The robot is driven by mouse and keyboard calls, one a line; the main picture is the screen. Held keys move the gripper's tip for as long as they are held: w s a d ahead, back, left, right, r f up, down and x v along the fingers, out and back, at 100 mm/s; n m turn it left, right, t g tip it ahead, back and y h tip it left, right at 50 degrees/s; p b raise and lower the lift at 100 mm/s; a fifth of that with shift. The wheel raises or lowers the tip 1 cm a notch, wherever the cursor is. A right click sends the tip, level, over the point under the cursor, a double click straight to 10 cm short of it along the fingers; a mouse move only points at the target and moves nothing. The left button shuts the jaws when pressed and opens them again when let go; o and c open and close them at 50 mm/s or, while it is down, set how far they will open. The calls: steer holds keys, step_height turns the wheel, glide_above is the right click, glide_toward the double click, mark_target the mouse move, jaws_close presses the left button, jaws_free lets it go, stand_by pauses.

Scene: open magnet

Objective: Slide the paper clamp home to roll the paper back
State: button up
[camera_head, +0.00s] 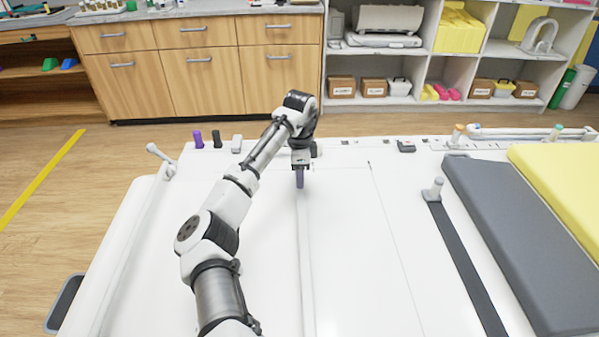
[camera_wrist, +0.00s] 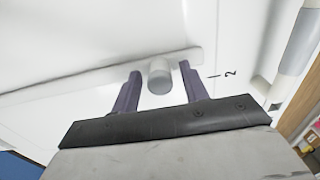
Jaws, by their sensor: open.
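My gripper (camera_head: 299,179) points down over the white table, at the far end of a long pale strip. In the wrist view its two purple fingers (camera_wrist: 160,92) are open, one on each side of a short grey cylindrical knob (camera_wrist: 159,77). There is a visible gap between the knob and each finger. The knob stands beside a long white bar (camera_wrist: 95,78), which may be the paper clamp; I cannot tell for sure. In the head view the knob is hidden by my gripper. No roll of paper can be made out clearly.
The white table (camera_head: 370,270) is mostly bare. A grey peg (camera_head: 435,186) stands on a dark strap to the right, beside a grey pad (camera_head: 510,240) and a yellow pad (camera_head: 565,180). A white handle (camera_head: 158,153) is at the left. Small items line the back edge.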

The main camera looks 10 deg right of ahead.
jaws_close()
steer(key=shift+a, duration=0.1)
stand_by(0.3)
